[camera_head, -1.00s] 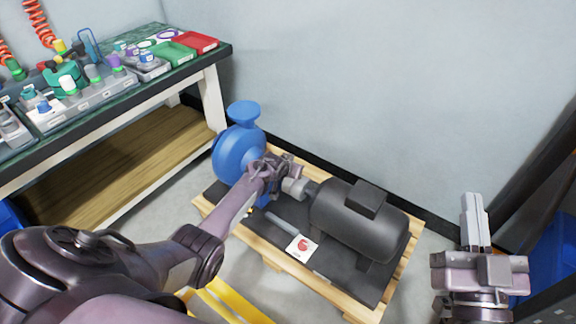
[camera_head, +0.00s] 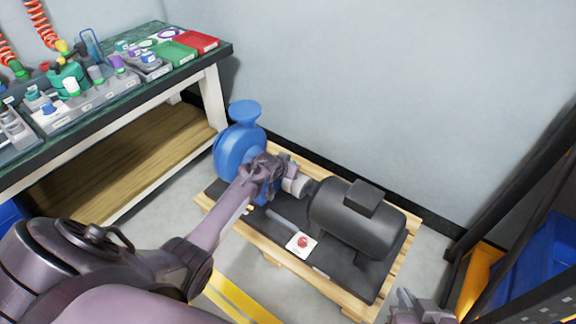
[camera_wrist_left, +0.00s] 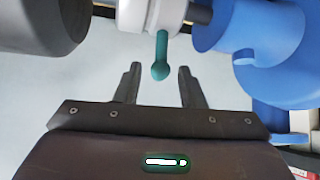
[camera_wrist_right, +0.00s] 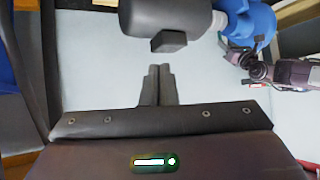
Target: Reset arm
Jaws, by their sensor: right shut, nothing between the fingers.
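My left gripper (camera_head: 275,172) is at the shaft between the blue pump (camera_head: 235,150) and the dark motor (camera_head: 355,220). In the left wrist view its fingers (camera_wrist_left: 158,85) are open. A short teal handle (camera_wrist_left: 160,58) hangs between them from a white collar (camera_wrist_left: 148,14) on the shaft, with visible gaps on both sides. My right gripper (camera_head: 422,306) is at the bottom edge of the head view, right of the motor and partly cut off. The right wrist view shows its fingers (camera_wrist_right: 159,85) together and empty, with the motor (camera_wrist_right: 165,18) beyond them.
Pump and motor sit on a wooden pallet (camera_head: 285,262). A red button on a white plate (camera_head: 301,243) is in front of the motor. A workbench (camera_head: 110,95) with several parts and trays stands left. A dark rack with a blue bin (camera_head: 535,265) stands right. The wall is behind.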

